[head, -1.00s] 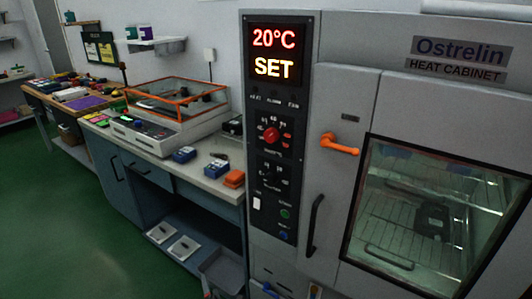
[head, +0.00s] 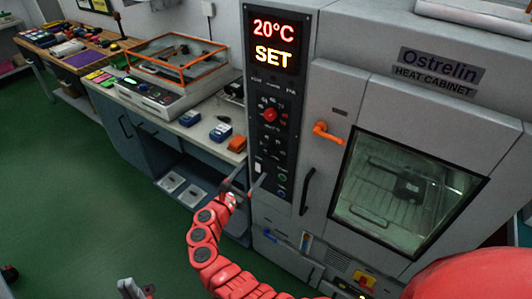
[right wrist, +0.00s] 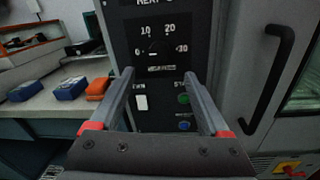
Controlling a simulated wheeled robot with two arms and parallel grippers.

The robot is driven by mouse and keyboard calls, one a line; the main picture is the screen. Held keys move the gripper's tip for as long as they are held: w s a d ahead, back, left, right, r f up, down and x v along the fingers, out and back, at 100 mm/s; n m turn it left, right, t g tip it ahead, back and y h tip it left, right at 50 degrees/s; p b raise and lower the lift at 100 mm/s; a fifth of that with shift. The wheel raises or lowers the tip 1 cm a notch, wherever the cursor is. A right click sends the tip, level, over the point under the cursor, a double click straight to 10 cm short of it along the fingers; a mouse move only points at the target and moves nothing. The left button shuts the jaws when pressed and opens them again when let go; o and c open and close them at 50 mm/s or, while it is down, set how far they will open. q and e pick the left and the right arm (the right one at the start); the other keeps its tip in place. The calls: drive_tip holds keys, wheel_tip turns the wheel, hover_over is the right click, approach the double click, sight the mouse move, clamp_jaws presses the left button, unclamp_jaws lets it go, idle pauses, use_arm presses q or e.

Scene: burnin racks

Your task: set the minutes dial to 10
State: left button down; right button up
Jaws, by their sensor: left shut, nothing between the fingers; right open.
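The minutes dial (right wrist: 155,48) is a small black knob on the dark control panel, marked 0, 10, 20 and 30 in the right wrist view. Its pointer is too small to read surely. In the head view the dial (head: 270,142) sits below a red knob (head: 270,114). My right gripper (right wrist: 158,75) is open and empty, in front of the panel with its fingertips just below the dial in the picture. It also shows in the head view (head: 243,182). My left gripper (head: 134,290) is shut and empty at the bottom edge, away from the cabinet.
The display (head: 273,40) reads 20°C and SET. A white switch (right wrist: 141,102), a green button (right wrist: 184,99) and a blue button (right wrist: 184,126) are under the dial. An orange handle (head: 327,133) and black door handle (head: 307,190) are to the right. A bench stands left.

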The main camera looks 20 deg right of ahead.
sight(268, 152)
drive_tip(key=x, duration=1)
clamp_jaws()
